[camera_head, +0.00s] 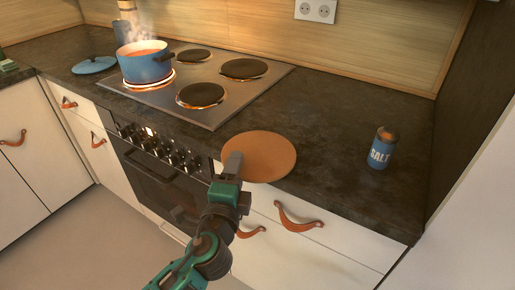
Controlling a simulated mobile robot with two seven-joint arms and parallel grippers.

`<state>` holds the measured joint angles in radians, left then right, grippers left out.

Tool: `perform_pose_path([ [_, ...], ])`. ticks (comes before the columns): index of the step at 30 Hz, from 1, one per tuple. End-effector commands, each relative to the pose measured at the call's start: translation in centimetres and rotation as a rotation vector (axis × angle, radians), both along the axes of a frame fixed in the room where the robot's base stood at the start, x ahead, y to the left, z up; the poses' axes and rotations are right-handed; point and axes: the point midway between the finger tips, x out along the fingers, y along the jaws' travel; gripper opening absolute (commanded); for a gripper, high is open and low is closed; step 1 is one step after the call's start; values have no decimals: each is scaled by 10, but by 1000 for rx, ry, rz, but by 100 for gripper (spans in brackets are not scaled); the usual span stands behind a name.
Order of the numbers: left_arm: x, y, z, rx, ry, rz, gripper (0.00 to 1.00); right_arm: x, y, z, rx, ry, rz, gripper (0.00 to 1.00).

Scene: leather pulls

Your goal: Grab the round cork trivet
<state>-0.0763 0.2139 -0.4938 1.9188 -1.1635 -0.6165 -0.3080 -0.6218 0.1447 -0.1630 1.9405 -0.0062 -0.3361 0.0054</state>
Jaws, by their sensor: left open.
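The round cork trivet (265,157) is a flat brown disc lying on the dark countertop, right of the stove and close to the counter's front edge. My left gripper (234,162) reaches up from the bottom of the view to the trivet's left front edge. Its fingers overlap that edge in the picture and hide a small part of it. The gripper is open; I cannot tell whether its fingers touch the trivet. My right gripper is not in view.
A steaming blue pot (147,67) stands on a glowing burner of the stove (215,110). Its blue lid (94,65) lies to the left. A blue salt shaker (381,150) stands right of the trivet. Drawers with leather pulls (298,218) are below. The counter behind the trivet is clear.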

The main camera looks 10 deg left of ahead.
Motion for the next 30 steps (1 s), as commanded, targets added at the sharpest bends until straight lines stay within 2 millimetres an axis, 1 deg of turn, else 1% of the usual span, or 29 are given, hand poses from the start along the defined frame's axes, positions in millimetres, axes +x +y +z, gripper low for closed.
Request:
perform_pose_path([
  [5, 0, 0, 0, 0, 0, 0, 51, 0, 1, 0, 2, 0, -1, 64],
  [21, 0, 0, 0, 0, 0, 0, 0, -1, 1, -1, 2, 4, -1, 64],
  [30, 0, 0, 1, 0, -1, 0, 0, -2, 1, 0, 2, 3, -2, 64],
])
